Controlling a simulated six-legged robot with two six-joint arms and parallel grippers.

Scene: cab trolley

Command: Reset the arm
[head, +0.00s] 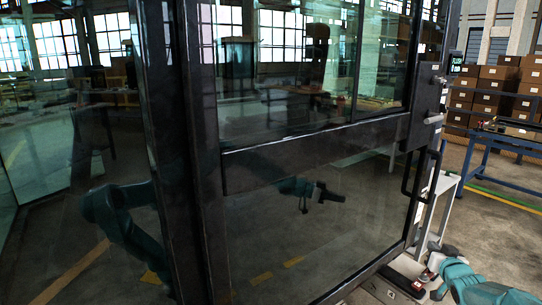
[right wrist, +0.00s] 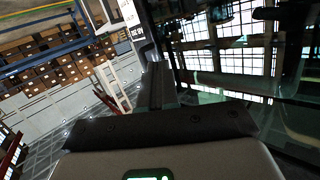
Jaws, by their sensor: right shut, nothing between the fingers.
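My right gripper (head: 433,270) is at the lower right of the head view, at the end of my teal arm. It is shut and empty, low beside the free edge of the cab door (head: 300,138), apart from its handle (head: 416,176). In the right wrist view, my shut right gripper (right wrist: 157,82) points away from the camera, with dark glass to its right. A dim teal arm shape shows in the door's lower glass. I cannot tell whether it is a reflection or behind the glass. My left gripper is not clearly in view.
A dark step or pedal-like plate (head: 402,280) lies on the floor below the door edge. A blue rack (head: 500,140) and stacked brown boxes (head: 494,92) stand at the right. Open floor (head: 490,185) lies between the rack and the door.

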